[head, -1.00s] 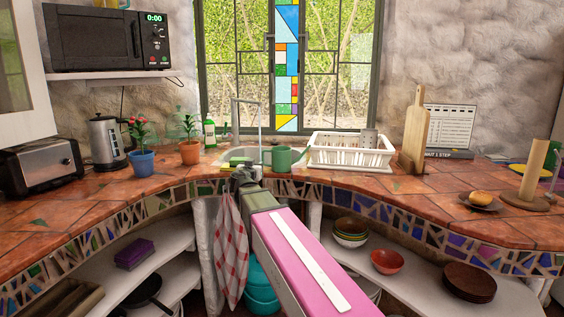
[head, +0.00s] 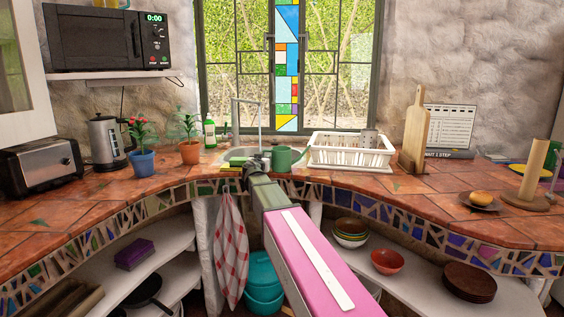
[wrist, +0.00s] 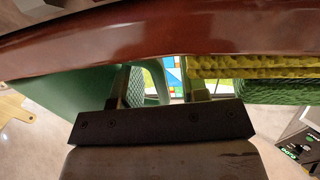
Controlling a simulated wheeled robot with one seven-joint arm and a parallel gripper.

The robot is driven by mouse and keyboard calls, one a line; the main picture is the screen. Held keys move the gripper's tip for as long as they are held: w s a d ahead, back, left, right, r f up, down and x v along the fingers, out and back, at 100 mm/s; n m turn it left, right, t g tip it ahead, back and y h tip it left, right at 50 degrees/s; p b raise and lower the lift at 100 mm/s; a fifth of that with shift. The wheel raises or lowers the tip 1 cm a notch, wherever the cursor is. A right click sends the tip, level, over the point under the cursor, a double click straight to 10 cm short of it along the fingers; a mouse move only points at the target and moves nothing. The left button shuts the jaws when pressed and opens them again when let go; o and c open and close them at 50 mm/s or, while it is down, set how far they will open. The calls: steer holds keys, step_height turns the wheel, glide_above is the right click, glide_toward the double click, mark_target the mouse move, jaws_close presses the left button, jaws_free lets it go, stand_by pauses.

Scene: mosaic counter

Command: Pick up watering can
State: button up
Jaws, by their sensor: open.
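The green watering can (head: 284,158) stands upright on the tiled counter by the sink, left of the dish rack. My gripper (head: 259,164) is at its left side, low over the counter's front edge, and hides part of it. In the wrist view, the can's green body (wrist: 55,90) fills the left side, close to the fingers. My gripper (wrist: 158,88) is open there, and a curved green part shows between its two fingers. I cannot tell whether either finger touches the can.
A yellow sponge (wrist: 250,68) lies close to the right finger in the wrist view. The white dish rack (head: 350,152) stands right of the can. The sink faucet (head: 247,118) rises behind. Two potted plants (head: 189,150) stand to the left. The reddish counter edge (wrist: 150,30) crosses the wrist view.

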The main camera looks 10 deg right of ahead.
jaws_close()
steer(key=shift+r, duration=0.1)
